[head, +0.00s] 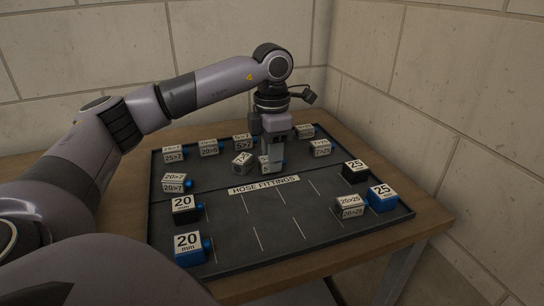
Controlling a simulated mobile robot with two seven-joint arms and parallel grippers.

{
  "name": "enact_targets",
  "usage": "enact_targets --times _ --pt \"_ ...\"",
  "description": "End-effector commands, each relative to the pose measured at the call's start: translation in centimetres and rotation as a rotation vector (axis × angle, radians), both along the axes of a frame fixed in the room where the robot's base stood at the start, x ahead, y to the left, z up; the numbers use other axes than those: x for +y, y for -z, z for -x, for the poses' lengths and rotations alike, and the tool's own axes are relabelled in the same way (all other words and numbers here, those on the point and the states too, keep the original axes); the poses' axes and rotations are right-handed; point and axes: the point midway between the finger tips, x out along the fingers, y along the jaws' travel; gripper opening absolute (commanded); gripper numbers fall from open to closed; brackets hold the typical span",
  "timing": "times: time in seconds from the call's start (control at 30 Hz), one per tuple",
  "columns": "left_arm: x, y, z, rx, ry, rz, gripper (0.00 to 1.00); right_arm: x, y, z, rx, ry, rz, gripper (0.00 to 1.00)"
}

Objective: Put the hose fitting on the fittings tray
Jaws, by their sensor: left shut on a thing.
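The dark fittings tray (290,238) lies on the wooden table and has a "HOSE FITTINGS" label (263,184) across its middle. My left gripper (273,168) points down over the back middle of the tray. It is shut on a small pale hose fitting (264,164), which is mostly hidden by the fingers; only part of its label shows. I cannot tell whether this fitting touches the tray. My right gripper is not in view.
Several labelled fittings stand along the tray's back and sides, including a turned one (242,158) just left of my gripper, a blue "20 mm" block (189,249) and a blue "25 mm" block (381,199). The tray's front middle is clear. Block walls stand behind and right.

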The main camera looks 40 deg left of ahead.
Motion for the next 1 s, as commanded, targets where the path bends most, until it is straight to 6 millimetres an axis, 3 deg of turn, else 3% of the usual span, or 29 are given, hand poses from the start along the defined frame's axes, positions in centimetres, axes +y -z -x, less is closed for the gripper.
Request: enact_targets --times 0.37,0.4,0.47,0.77,0.87,1.0 --pt "0.0 0.6 0.0 -0.001 0.0 0.0 0.0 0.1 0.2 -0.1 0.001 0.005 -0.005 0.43" --pt "0.0 0.5 0.0 -0.001 0.0 0.0 0.38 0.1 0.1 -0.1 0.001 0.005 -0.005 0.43" --pt "0.0 0.5 0.0 -0.001 0.0 0.0 0.57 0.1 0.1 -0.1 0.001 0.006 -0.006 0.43" --pt "0.0 0.4 0.0 -0.001 0.0 0.0 0.57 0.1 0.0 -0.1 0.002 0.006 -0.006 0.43" --pt "0.0 -0.3 -0.1 -0.003 0.0 0.0 0.57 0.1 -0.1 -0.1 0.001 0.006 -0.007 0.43" --pt "0.0 -2.6 -0.1 -0.005 0.0 0.001 0.57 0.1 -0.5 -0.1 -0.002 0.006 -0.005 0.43"
